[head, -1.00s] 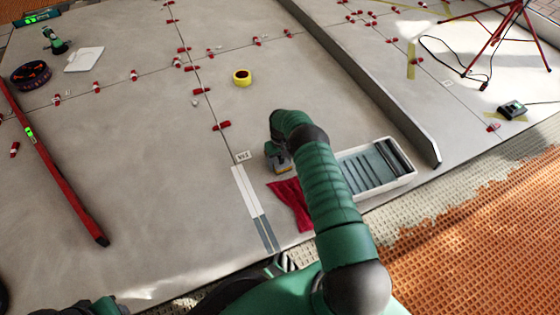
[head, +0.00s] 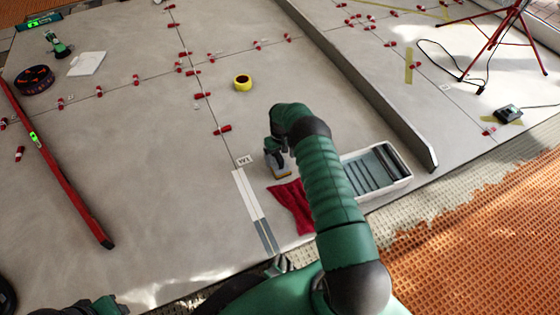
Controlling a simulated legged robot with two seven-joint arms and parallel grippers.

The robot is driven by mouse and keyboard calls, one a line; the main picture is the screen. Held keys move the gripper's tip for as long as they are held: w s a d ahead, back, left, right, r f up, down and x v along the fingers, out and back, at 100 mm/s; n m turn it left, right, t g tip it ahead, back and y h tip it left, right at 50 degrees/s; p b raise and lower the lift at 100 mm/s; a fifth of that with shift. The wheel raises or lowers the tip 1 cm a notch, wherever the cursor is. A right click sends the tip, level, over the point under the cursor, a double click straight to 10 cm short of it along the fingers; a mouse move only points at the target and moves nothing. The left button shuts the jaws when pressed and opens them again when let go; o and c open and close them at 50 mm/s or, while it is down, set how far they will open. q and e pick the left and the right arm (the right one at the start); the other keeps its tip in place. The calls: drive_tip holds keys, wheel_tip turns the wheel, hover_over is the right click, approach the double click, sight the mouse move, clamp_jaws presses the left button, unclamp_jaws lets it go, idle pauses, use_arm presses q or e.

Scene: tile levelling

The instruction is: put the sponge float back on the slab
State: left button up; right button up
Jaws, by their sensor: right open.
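The sponge float (head: 284,175), with a yellowish sponge edge under a grey body, sits on the grey slab (head: 140,190), just above the red cloth. My right gripper (head: 275,152) is open, right over the float. My own wrist and fingers hide most of the float's top, and I cannot tell whether the fingers still touch it. My left gripper does not show; only a bit of my left arm is at the lower left edge.
A white wash tray (head: 404,178) stands to the right of my right arm. A red cloth (head: 291,206) and pale strips (head: 246,195) lie near the float. A yellow tape roll (head: 243,83), red level (head: 60,165) and raised edge (head: 375,90) lie farther out.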

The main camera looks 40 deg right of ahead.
wheel_tip(320, 180, up, 7)
drive_tip(key=p, duration=0.3)
drive_tip(key=s+a+r+n+t, duration=0.1)
drive_tip(key=s+a+r+n, duration=0.15)
drive_tip(key=a+r, duration=1.45)
drive_tip(key=s+a+r, duration=0.2)
drive_tip(key=s+a, duration=0.3)
drive_tip(key=s, duration=0.4)
drive_tip(key=s+a+r+n+t, duration=0.1)
drive_tip(key=s+a+r, duration=0.2)
drive_tip(key=s+a, duration=0.3)
drive_tip(key=s, duration=0.2)
drive_tip(key=shift+s+r+t, duration=0.2)
drive_tip(key=shift+s+t, duration=0.1)
drive_tip(key=shift+s, duration=0.1)
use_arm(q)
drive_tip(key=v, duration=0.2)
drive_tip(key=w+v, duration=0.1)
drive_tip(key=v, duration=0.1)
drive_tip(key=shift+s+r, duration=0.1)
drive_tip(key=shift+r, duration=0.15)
use_arm(e)
drive_tip(key=shift+o, duration=0.4)
